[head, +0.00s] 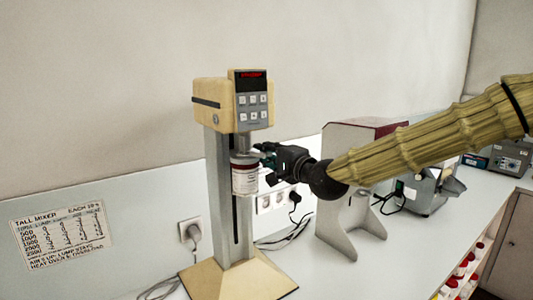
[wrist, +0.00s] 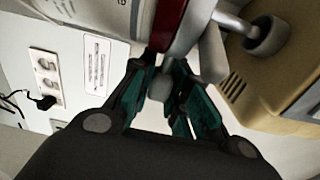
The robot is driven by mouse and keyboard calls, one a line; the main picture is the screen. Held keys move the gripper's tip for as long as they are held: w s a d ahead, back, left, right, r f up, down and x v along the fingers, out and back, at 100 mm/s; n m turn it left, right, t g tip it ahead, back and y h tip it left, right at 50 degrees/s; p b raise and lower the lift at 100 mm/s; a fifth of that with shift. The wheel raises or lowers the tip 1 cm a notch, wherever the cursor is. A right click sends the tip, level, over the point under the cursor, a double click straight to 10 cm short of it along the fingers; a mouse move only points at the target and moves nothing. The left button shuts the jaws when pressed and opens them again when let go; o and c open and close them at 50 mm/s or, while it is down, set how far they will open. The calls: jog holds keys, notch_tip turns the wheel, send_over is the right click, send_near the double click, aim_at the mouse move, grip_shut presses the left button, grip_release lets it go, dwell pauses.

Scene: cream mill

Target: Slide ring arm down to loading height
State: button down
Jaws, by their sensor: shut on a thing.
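The tall mixer has a cream head (head: 213,100) with a lit red display and buttons, a grey column (head: 216,185) with a dark vertical slot, and a cream base (head: 240,280). A white jar with dark red bands (head: 244,181) is held upright high on the column, just under the head and well above the base. My gripper (head: 264,158) reaches in from the right beside the jar. In the wrist view its teal-padded fingers are shut on a small grey knob (wrist: 161,86), apparently the ring arm's, beside the jar's red band (wrist: 170,22). The ring itself is mostly hidden.
A white stand with a dark red top (head: 345,140) is close behind my arm on the right. A wall socket with plug (head: 190,231) and loose cables lie near the column. A mixer chart (head: 60,239) hangs at left. The space below the jar is clear.

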jog(key=c, duration=1.4)
grip_release()
jog(key=shift+o, duration=0.2)
jog(key=shift+s+d, duration=0.1)
jog(key=v, duration=1.1)
jog(key=shift+s+d, duration=0.25)
jog(key=shift+s, duration=0.05)
